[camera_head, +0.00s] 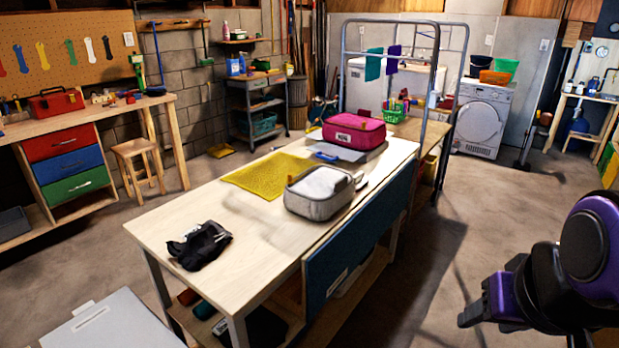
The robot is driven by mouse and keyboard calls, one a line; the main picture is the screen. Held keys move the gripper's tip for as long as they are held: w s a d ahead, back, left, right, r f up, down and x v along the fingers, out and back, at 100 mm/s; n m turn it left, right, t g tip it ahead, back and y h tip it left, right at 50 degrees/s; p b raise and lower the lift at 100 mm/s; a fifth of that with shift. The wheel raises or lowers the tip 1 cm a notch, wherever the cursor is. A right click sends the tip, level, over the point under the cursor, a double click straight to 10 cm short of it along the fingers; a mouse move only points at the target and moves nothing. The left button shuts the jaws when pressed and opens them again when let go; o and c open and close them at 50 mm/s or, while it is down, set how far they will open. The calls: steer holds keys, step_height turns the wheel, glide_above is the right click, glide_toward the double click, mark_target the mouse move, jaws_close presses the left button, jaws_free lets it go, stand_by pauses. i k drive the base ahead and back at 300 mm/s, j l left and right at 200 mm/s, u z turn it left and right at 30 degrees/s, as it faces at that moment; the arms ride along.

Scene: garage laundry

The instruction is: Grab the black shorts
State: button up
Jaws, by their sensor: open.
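The black shorts (200,245) lie crumpled on the near left end of the long wooden table (165,220), with a small pale patch showing on them. My gripper (482,308), at the end of my purple and black arm, is at the lower right over the floor. It is open, well to the right of the table and far from the shorts. Nothing shows between its fingers.
A grey bag (318,195), a yellow mesh mat (268,175) and a pink case (353,133) occupy the table's middle and far end. A blue panel (355,245) covers its right side. Floor (450,225) on the right is clear.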

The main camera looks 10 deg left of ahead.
mark_target(204, 242)
steer(key=i+u, duration=0.15)
steer(key=u, duration=0.25)
steer(key=i+u, duration=0.15)
steer(key=u, duration=0.25)
steer(key=i+u, duration=0.2)
steer(key=u, duration=0.25)
